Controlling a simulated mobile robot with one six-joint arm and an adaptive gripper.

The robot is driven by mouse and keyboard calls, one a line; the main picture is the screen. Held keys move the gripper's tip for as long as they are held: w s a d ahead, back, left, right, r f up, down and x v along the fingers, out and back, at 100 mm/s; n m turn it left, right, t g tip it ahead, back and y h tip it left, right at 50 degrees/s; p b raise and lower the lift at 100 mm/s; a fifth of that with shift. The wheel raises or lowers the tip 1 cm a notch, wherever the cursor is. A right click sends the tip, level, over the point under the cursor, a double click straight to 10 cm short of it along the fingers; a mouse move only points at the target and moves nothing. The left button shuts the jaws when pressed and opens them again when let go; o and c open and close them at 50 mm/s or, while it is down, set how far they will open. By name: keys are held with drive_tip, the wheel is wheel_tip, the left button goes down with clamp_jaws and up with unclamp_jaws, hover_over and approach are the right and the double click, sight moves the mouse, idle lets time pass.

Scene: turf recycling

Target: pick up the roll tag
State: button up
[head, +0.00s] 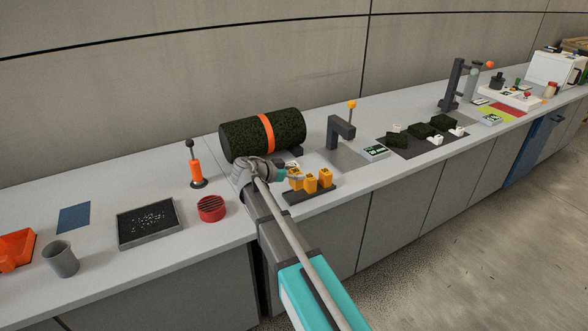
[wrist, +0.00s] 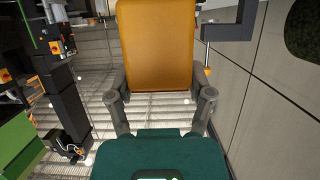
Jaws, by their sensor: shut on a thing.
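Several yellow-orange tags stand on a dark rack (head: 312,194) at the counter's front edge in the head view. My gripper (head: 288,175) reaches in from the left, at the leftmost roll tag (head: 296,182). In the wrist view my gripper (wrist: 160,82) is shut on a plain yellow-orange slab, the roll tag (wrist: 157,45), with one grey finger on each side. Whether the tag is clear of the rack cannot be told. The other tags (head: 310,184) (head: 326,178) stand close to its right.
A dark green turf roll (head: 240,138) with an orange band lies behind my gripper. A grey post stand (head: 340,130) is at the right, beside a small label box (head: 375,151). A red round tin (head: 211,208) and black tray (head: 148,222) sit left.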

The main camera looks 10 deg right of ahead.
drive_tip(key=s+r+p, duration=0.4)
drive_tip(key=s+r, duration=0.1)
drive_tip(key=s, duration=0.5)
drive_tip(key=shift+s+d+r+p, duration=0.15)
drive_tip(key=shift+s+r+p, duration=0.05)
drive_tip(key=shift+r+p, duration=0.2)
drive_tip(key=shift+f, duration=0.1)
drive_tip(key=o, duration=0.6)
drive_tip(key=c, duration=0.6)
drive_tip(key=shift+w, duration=0.15)
drive_tip(key=shift+w+a+f+b, duration=1.15)
drive_tip(key=shift+w+a, duration=0.15)
drive_tip(key=shift+w, duration=6.45)
drive_tip(key=shift+w+a+f+b, duration=1.1)
drive_tip(key=shift+w+a, duration=0.2)
drive_tip(key=shift+w, duration=6.45)
wheel_tip(320, 180, down, 5)
drive_tip(key=b, duration=0.5)
drive_tip(key=shift+s, duration=0.1)
drive_tip(key=shift+f, duration=0.1)
drive_tip(key=shift+f+b, duration=1.3)
drive_tip(key=shift+b, duration=0.15)
